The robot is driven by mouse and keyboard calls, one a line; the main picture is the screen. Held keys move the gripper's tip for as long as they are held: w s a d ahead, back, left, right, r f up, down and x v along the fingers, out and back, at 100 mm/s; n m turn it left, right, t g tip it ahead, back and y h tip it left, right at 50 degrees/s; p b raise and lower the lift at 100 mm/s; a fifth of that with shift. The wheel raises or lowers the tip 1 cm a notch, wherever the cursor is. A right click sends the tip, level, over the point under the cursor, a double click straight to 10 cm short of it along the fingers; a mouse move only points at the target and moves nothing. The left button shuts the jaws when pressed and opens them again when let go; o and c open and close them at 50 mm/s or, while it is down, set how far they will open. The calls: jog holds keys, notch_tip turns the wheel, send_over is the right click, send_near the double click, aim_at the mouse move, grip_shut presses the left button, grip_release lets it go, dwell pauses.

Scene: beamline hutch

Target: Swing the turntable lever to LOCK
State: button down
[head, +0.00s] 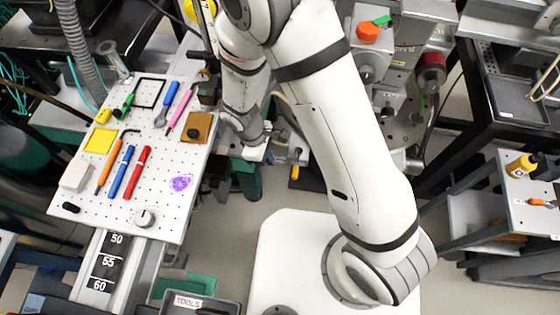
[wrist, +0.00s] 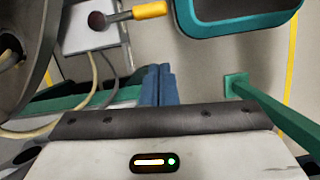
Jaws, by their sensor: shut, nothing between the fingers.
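A lever with a yellow grip (wrist: 150,10) and a dark round pivot (wrist: 97,20) is on a pale plate at the top of the wrist view. Its yellow grip also shows in the head view (head: 295,172), just right of my wrist. My gripper (wrist: 158,85) has its blue fingers together, with nothing between them. In the wrist picture the fingers lie below the lever, with a visible gap between them and the grip. I see no readable LOCK mark. In the head view my arm covers part of the area around the lever.
A pegboard table (head: 165,215) with several tools stands at the left. A tools bin (head: 190,302) is at the bottom. A teal-rimmed dark tray (wrist: 245,25) and a green post (wrist: 270,115) are right of the fingers. A dark round part (wrist: 25,50) and cables are at left.

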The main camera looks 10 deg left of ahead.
jog(key=v, duration=0.5)
jog(key=shift+a+r, duration=0.1)
jog(key=shift+r, duration=0.2)
jog(key=shift+s, duration=0.15)
